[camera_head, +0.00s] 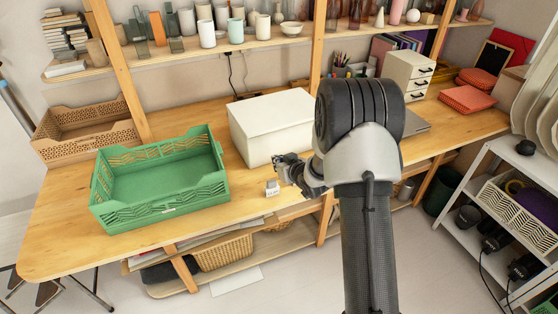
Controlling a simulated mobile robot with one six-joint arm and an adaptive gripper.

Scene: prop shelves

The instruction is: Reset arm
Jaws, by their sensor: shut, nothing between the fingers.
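My arm rises from the bottom of the head view and bends at a large dark joint in the middle. My gripper (283,172) is small and partly hidden by my own wrist. It points left over the wooden table's front part, with its fingers shut and empty. It is in front of the white box (272,127) and right of the green crate (160,180). A small white block (272,188) with a label stands on the table just below the fingertips. I cannot tell whether the gripper touches it.
The wooden table (75,230) has bare room at its left front. A tan crate (85,130) stands at the back left. A white drawer unit (408,75) and red boxes (467,99) are at the right. A shelf (170,50) of vases runs above. A white rack (470,190) stands right.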

